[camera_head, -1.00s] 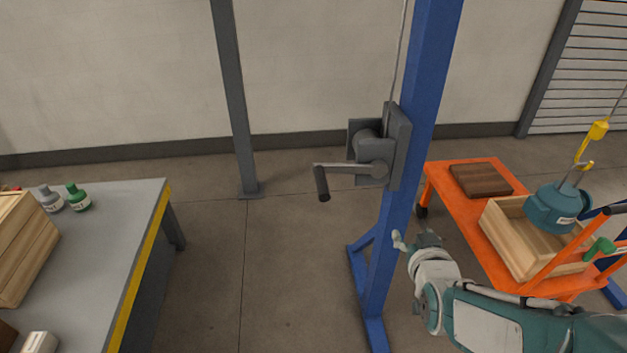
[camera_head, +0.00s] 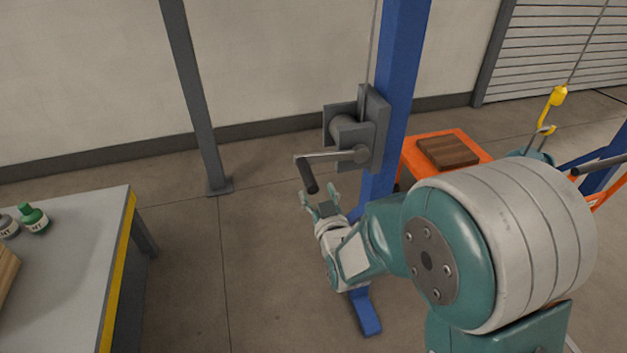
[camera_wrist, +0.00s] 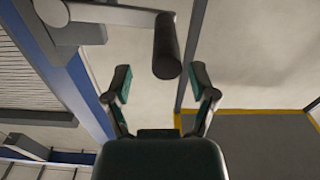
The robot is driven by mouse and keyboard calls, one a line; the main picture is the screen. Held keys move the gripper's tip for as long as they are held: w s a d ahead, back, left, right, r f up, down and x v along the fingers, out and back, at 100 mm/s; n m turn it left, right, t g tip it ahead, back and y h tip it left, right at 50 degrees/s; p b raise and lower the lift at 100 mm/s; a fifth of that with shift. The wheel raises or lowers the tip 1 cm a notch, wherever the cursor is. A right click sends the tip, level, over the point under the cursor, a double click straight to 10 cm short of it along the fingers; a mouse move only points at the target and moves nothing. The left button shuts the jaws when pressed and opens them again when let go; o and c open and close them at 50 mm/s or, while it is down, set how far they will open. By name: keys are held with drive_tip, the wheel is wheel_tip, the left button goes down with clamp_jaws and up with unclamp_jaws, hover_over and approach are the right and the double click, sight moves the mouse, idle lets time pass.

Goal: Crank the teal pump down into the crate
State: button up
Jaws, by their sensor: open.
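The winch (camera_head: 355,132) is fixed to the blue post. Its crank arm points left and ends in a dark handle (camera_head: 308,177) that hangs down; the handle also shows in the wrist view (camera_wrist: 167,48). My gripper (camera_head: 319,201) is open and empty just below the handle. In the wrist view the handle's end lies ahead of and between the spread fingers (camera_wrist: 163,85), apart from them. The teal pump (camera_head: 541,156) hangs from the yellow hook (camera_head: 548,112); only its top edge shows behind my arm. The crate is hidden behind my arm.
The blue post (camera_head: 393,80) stands close behind my gripper. An orange cart (camera_head: 445,133) with a brown board (camera_head: 447,151) is at the right. A grey table (camera_head: 75,240) with bottles is at the left.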

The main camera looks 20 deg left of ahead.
sight(304, 180)
drive_tip(key=a, duration=0.1)
drive_tip(key=w+a, duration=0.2)
drive_tip(key=shift+w+a+f, duration=0.2)
drive_tip(key=shift+a+f, duration=0.05)
drive_tip(key=shift+a, duration=0.05)
drive_tip(key=shift+w+a+r, duration=0.1)
drive_tip(key=shift+w+a, duration=0.15)
drive_tip(key=shift+w, duration=0.05)
drive_tip(key=shift+w+d, duration=0.2)
drive_tip(key=shift+d, duration=0.1)
drive_tip(key=shift+w+d+r, duration=0.1)
drive_tip(key=shift+d+r, duration=0.05)
drive_tip(key=shift+d, duration=0.55)
drive_tip(key=shift+a, duration=0.4)
drive_tip(key=c, duration=0.9)
drive_tip(key=shift+a, duration=0.15)
clamp_jaws()
